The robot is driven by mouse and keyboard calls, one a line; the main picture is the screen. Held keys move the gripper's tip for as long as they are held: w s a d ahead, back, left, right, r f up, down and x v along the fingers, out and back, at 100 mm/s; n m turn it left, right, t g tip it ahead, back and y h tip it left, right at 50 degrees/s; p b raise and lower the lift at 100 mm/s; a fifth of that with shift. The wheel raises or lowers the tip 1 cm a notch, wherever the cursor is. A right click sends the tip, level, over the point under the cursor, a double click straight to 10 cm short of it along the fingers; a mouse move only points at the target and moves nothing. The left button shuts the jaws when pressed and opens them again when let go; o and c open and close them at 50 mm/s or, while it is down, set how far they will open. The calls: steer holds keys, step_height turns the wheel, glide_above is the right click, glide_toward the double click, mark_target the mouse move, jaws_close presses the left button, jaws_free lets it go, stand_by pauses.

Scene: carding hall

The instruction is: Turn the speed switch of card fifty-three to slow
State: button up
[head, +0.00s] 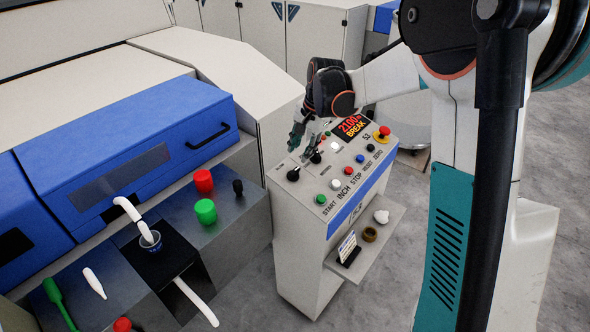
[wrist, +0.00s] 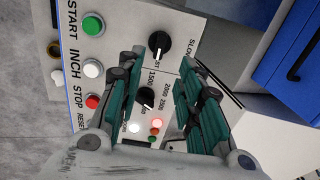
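The card's control console (head: 310,235) carries the number 53 and a lit display (head: 352,126) reading 2100 and BREAK. The speed switch (head: 293,174) is a black rotary knob at the console's left end. In the wrist view the switch (wrist: 159,42) has SLOW printed to its upper right, and its white mark is on the lower side, towards partly hidden lettering. A second black knob (head: 315,157) with a number scale also shows in the wrist view (wrist: 145,97). My gripper (head: 303,150) is open and empty above the panel; its teal fingers (wrist: 162,65) are apart, close to both knobs.
Push buttons line the console front, including green START (head: 320,199) and red STOP (head: 347,171). A red emergency button (head: 382,134) stands at the right. A lower shelf (head: 375,250) holds small items. The blue-covered machine (head: 130,150) is to the left.

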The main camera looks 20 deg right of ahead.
mark_target(295, 170)
steer(key=b+x, duration=0.2)
steer(key=x, duration=0.8)
steer(key=shift+f+b, duration=0.15)
steer(key=shift+b, duration=0.2)
jaws_close()
